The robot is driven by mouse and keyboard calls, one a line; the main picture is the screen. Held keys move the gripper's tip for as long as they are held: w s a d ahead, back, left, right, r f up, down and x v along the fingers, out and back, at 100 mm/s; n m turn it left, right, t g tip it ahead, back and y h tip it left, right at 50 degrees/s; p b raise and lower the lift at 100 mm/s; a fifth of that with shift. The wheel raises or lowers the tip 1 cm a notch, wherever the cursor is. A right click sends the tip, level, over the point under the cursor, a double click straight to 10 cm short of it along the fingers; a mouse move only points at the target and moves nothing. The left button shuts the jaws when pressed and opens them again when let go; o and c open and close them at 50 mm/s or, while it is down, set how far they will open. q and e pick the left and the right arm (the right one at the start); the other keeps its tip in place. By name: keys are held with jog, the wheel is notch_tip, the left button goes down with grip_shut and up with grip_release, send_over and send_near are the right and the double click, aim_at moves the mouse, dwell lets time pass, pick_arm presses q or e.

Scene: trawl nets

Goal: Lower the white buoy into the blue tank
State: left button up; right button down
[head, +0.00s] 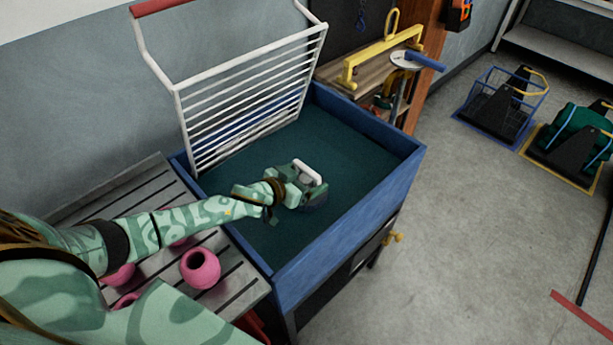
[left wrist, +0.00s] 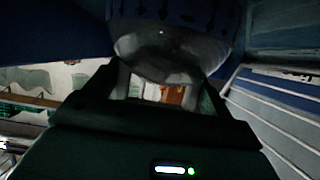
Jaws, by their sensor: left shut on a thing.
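The blue tank (head: 345,240) stands in the middle of the head view, open on top, with a dark teal surface inside. My left arm reaches over its near left edge, and my left gripper (head: 308,183) is over the inside of the tank, shut on the white buoy. In the left wrist view the buoy (left wrist: 170,55) is a large rounded shape between and beyond the fingers, pale below and shadowed above. In the head view the gripper mostly hides it; I cannot tell whether it touches the teal surface. My right gripper is out of view.
A white rack (head: 250,85) with a red handle rises at the tank's back left. A grey slatted bench (head: 120,195) with pink pots (head: 200,268) adjoins the left side. A wooden bench with a yellow bar (head: 382,55) stands behind.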

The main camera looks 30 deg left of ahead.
pick_arm(q)
jog(key=o, duration=1.4)
jog(key=shift+f, duration=0.1)
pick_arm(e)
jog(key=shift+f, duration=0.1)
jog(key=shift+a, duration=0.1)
pick_arm(q)
jog(key=shift+r+p, duration=1.05)
jog(key=shift+p, duration=0.1)
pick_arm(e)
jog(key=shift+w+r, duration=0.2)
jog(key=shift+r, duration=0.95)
pick_arm(q)
jog(key=shift+r, duration=0.25)
notch_tip(320, 180, up, 15)
jog(key=p, duration=1.6)
jog(key=shift+r+p, duration=0.2)
jog(key=shift+p, duration=0.15)
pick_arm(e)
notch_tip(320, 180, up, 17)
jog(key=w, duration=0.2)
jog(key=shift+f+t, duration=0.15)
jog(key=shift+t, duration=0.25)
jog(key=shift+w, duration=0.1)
